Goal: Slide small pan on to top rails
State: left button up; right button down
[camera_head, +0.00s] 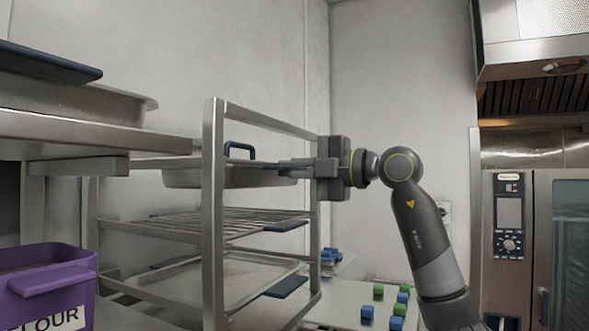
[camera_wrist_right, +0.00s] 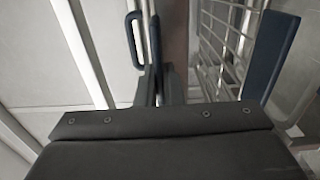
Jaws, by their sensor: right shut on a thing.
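The small pan (camera_head: 215,176) is a shallow metal pan in the upper part of the metal rack (camera_head: 213,215). A blue handle (camera_head: 240,149) stands up on it, and this handle also shows in the right wrist view (camera_wrist_right: 133,38). My right gripper (camera_head: 300,168) reaches in from the right and is shut on the pan's near right end. In the right wrist view the gripper (camera_wrist_right: 160,85) closes around a narrow edge. The rack's front post hides part of the pan, so I cannot tell whether it rests on the top rails. My left gripper is not in view.
Below the pan, the rack holds a wire shelf (camera_head: 200,225) and a flat tray (camera_head: 180,285), each with a blue handle. A purple flour bin (camera_head: 45,285) stands at the lower left. Blue and green blocks (camera_head: 367,312) lie on the counter (camera_head: 340,295) behind. An oven (camera_head: 530,240) is at right.

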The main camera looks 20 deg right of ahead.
jog(key=shift+s+r, duration=0.1)
jog(key=shift+r, duration=0.1)
jog(key=c, duration=1.7)
grip_release()
jog(key=shift+o, duration=1.1)
jog(key=shift+s+a, duration=0.1)
jog(key=shift+s, duration=0.1)
jog(key=shift+o, duration=0.8)
jog(key=shift+w+f, duration=0.15)
jog(key=shift+f, duration=0.1)
jog(key=o, duration=0.3)
jog(key=shift+w, duration=0.1)
